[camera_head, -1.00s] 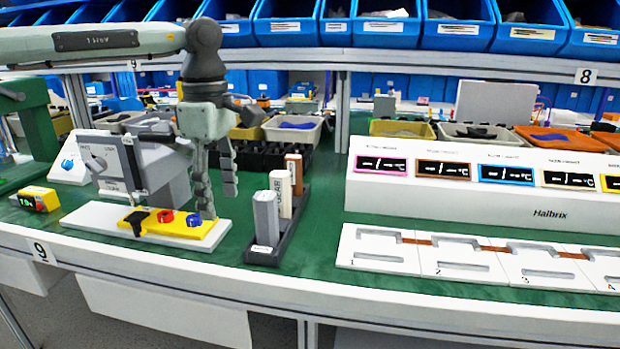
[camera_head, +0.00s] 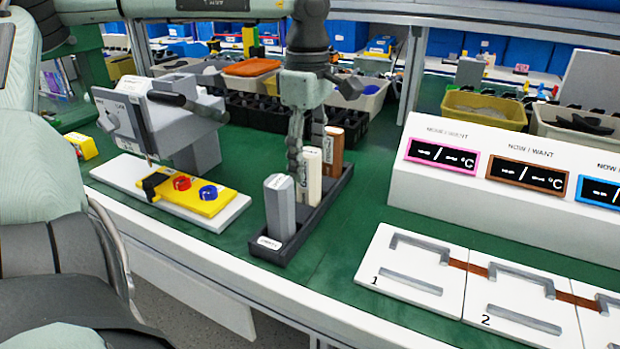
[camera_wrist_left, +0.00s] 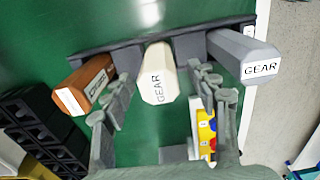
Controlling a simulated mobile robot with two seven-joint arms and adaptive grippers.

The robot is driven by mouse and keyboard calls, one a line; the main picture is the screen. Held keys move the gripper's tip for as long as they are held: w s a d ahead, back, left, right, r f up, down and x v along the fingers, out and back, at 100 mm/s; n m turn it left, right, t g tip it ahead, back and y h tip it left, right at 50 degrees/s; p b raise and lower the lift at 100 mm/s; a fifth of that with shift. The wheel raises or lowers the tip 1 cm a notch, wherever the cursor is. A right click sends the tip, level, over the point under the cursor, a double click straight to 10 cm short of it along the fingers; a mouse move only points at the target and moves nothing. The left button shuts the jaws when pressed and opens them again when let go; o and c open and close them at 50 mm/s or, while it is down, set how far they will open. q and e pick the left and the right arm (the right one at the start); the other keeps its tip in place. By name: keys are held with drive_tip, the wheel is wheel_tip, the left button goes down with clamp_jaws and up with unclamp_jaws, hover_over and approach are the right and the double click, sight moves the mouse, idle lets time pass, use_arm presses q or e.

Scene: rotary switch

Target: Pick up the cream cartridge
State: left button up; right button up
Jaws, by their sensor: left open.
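The cream cartridge (camera_head: 312,172) stands upright in the middle of a dark rack (camera_head: 330,196), between a grey cartridge (camera_head: 279,208) and a brown cartridge (camera_head: 334,150). My left gripper (camera_head: 305,150) points down over the rack, partly covering the cream cartridge. Its fingers are open, one on each side of the cream cartridge, and it also shows in the left wrist view (camera_wrist_left: 164,90). Whether a finger touches the cartridge cannot be told. My right gripper is out of view.
A yellow panel with red and blue knobs (camera_head: 196,196) and a grey switch box (camera_head: 175,125) stand to the left. A white display console (camera_head: 440,190) and numbered white plates (camera_head: 415,268) are to the right. Dark bins stand behind the rack.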

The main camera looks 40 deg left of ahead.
sight(309, 174)
use_arm(q)
wheel_tip(309, 174, down, 4)
drive_tip(key=shift+r, duration=0.15)
drive_tip(key=shift+w, duration=0.1)
clamp_jaws()
idle(0.3)
